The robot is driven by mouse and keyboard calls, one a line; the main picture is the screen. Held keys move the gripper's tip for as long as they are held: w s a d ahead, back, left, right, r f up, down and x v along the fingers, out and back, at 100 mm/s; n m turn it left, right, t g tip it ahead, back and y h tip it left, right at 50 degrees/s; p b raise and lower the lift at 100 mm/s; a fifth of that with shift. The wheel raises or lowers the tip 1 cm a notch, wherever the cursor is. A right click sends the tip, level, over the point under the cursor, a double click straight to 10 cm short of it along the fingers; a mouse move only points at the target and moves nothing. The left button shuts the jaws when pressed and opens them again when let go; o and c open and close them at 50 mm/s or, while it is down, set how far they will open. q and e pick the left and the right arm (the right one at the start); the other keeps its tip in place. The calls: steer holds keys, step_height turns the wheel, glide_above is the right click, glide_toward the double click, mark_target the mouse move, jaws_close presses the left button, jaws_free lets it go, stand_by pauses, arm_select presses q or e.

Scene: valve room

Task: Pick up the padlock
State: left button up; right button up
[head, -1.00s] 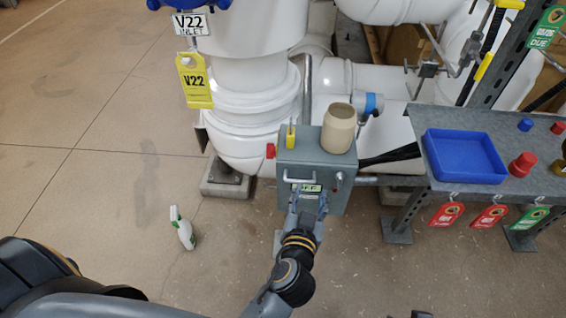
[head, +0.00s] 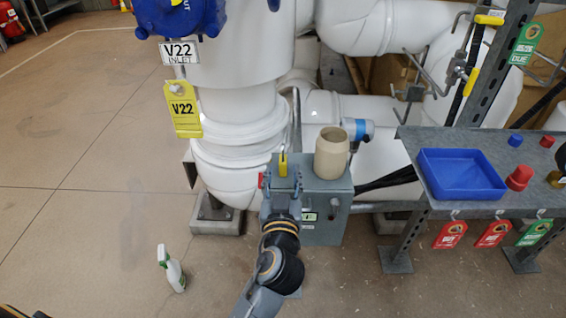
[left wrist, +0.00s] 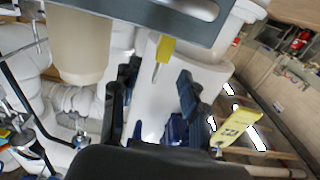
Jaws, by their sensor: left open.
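The padlock (head: 283,165) appears as a narrow yellow body with a thin metal shackle up, seen nearly edge-on. It stands on top of the grey box (head: 322,225), left of the beige cup. In the left wrist view the yellow padlock (left wrist: 165,50) shows between and just beyond the fingers. My left gripper (head: 283,182) is open at the front left of the box top, one finger on each side of the padlock's line. In the left wrist view the open fingers (left wrist: 157,78) hold nothing.
The beige cup (head: 331,155) stands close right of the padlock. White pipes (head: 235,125) rise behind. A yellow V22 tag (head: 183,108) hangs at left. The shelf (head: 420,150) with a blue tray (head: 458,193) is at right.

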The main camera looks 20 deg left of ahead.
mark_target(283, 165)
arm_select(q)
steer(key=x, duration=0.5)
steer(key=shift+f, duration=0.35)
steer(key=shift+c, duration=0.5)
jaws_close()
